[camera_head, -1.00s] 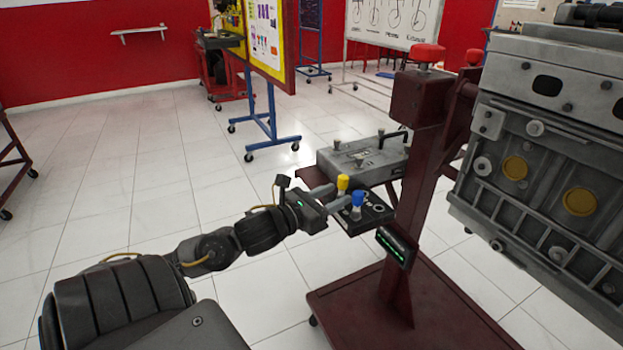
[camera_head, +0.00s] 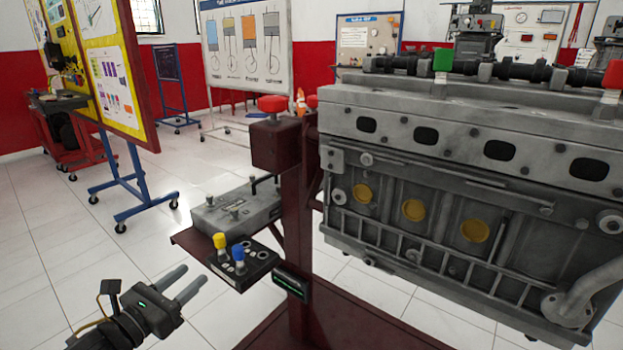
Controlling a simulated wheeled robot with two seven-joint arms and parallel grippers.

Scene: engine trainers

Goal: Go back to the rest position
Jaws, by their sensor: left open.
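My left gripper (camera_head: 181,285) is in the lower left of the head view. Its two grey fingers are parallel, apart and empty, pointing up and to the right. It is left of a small black box (camera_head: 250,270) that carries a yellow knob (camera_head: 219,241) and a blue knob (camera_head: 238,254), with a gap of floor between them. My right gripper is not in view.
A grey engine block (camera_head: 440,180) on a dark red stand (camera_head: 298,220) fills the right side. A grey case (camera_head: 238,206) rests on the stand's shelf. A yellow board (camera_head: 105,70) on a blue wheeled frame stands left. White floor is open at left.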

